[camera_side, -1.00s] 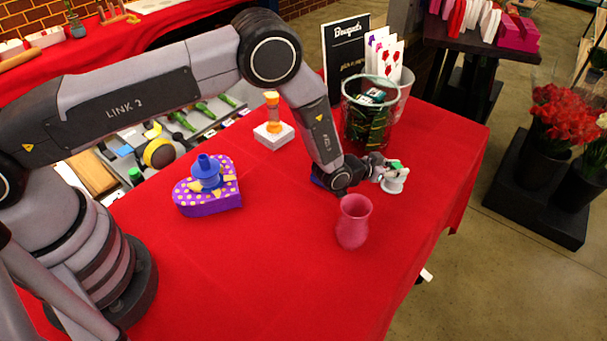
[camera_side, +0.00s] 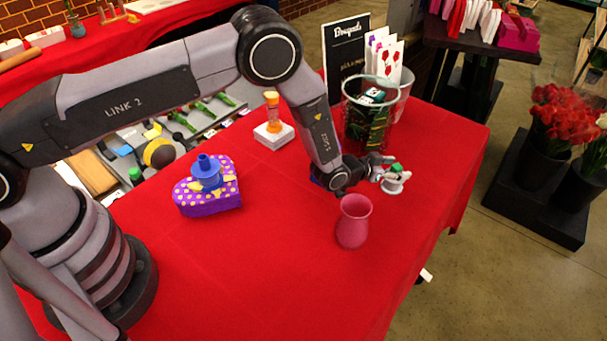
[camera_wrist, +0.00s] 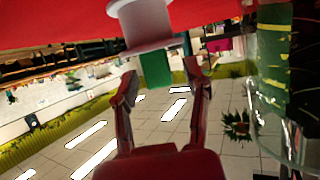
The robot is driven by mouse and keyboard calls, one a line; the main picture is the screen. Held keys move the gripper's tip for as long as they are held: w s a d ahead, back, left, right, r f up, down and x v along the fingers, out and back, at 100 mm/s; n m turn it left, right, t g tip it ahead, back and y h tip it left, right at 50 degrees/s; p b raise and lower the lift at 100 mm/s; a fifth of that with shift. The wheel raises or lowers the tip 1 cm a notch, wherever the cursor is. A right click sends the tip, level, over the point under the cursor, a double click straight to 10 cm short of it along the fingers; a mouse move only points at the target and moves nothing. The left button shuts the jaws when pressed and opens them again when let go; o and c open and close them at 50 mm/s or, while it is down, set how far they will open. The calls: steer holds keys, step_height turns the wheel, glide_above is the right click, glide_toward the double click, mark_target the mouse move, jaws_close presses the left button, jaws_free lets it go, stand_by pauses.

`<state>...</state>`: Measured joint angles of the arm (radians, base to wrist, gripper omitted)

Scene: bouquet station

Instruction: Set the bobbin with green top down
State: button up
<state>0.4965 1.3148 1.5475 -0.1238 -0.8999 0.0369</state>
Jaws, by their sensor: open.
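The bobbin with green top (camera_side: 393,184) stands upright on the red tablecloth, right of my wrist in the side view. In the wrist view, which is upside down, its white flange (camera_wrist: 145,25) rests against the red cloth and its green top (camera_wrist: 155,68) points down the picture. My gripper (camera_side: 384,170) is open beside the bobbin. In the wrist view its two fingertips (camera_wrist: 163,80) stand apart on either side of the green top, with visible gaps.
A pink vase (camera_side: 353,222) stands close in front of my wrist. A glass container (camera_side: 368,118) stands behind. The front cloth is clear.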

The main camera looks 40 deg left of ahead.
steer(key=v, duration=1.1)
steer(key=s+a+r+n+g+y, duration=0.15)
steer(key=a+r, duration=0.45)
steer(key=r, duration=0.6)
steer(key=s+a+r+n+g+y, duration=0.1)
steer(key=s+a+r, duration=0.1)
steer(key=a+r, duration=0.75)
steer(key=s+a+r+g+y, duration=0.15)
steer(key=s+a+r, duration=0.35)
steer(key=s+r, duration=0.6)
steer(key=s+a+n+g, duration=0.1)
steer(key=s+a, duration=0.1)
steer(key=s, duration=0.7)
steer(key=s+a+n+g+y, duration=0.1)
steer(key=s+a, duration=0.1)
steer(key=s, duration=0.7)
steer(key=shift+a+g, duration=0.25)
steer(key=shift+g, duration=0.15)
